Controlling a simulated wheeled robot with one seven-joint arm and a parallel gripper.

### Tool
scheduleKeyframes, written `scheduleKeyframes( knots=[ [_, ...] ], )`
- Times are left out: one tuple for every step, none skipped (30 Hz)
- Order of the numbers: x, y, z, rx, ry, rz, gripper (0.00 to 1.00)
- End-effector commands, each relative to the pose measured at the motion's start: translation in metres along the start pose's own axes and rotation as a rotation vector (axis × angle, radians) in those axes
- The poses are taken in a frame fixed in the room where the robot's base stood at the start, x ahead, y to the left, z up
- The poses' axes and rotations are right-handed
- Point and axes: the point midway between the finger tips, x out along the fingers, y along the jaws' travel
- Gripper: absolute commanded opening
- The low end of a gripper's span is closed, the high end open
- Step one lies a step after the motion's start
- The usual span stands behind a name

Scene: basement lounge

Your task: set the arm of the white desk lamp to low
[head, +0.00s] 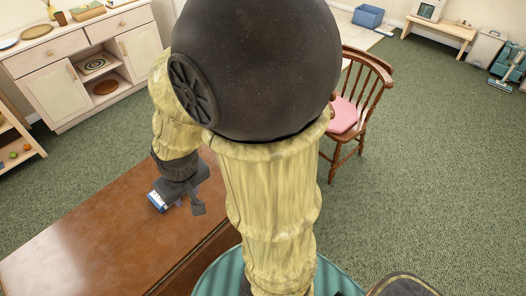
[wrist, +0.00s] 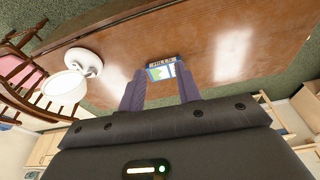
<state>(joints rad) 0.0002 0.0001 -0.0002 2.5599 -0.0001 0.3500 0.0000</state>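The white desk lamp (wrist: 85,63) stands on the wooden table (wrist: 120,42) at the left of the wrist view. Two rounded white parts of it show, one beside the other; I cannot tell how its arm is set. In the head view I cannot make out the lamp, and my own arm covers much of the middle. My gripper (wrist: 160,92) is open, its two dark fingers apart with nothing between them. The lamp is off to the left of the fingers. In the head view my gripper (head: 190,202) is over the table (head: 85,235).
A small blue and white box (wrist: 161,70) lies on the table beyond my fingertips; it also shows in the head view (head: 157,201). A wooden chair (head: 362,97) with a pink cushion stands behind the table. A cabinet (head: 83,62) is at the back left. Green carpet is open at right.

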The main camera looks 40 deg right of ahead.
Motion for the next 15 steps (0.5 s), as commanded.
scheduleKeyframes(
  knots=[
    [0.0000,0.0000,0.0000,0.000,0.000,0.000,0.33],
    [0.0000,0.0000,0.0000,0.000,0.000,0.000,0.33],
    [0.0000,-0.0001,0.0000,0.000,0.000,0.000,0.33],
    [0.0000,-0.0001,0.0000,0.000,0.000,0.000,0.33],
    [0.0000,-0.0001,0.0000,0.000,0.000,0.000,0.33],
    [0.0000,-0.0001,0.0000,0.000,0.000,0.000,0.33],
    [0.0000,-0.0001,0.0000,0.000,0.000,0.000,0.33],
    [0.0000,-0.0001,0.0000,0.000,0.000,0.000,0.33],
    [0.0000,-0.0001,0.0000,0.000,0.000,0.000,0.33],
    [0.0000,-0.0001,0.0000,0.000,0.000,0.000,0.33],
    [0.0000,-0.0001,0.0000,0.000,0.000,0.000,0.33],
    [0.0000,-0.0001,0.0000,0.000,0.000,0.000,0.33],
    [0.0001,-0.0002,-0.0001,0.000,0.000,0.000,0.33],
    [0.0007,-0.0003,-0.0010,0.002,0.003,-0.001,0.33],
    [0.0023,-0.0007,-0.0040,0.007,0.011,-0.003,0.33]
  ],
)
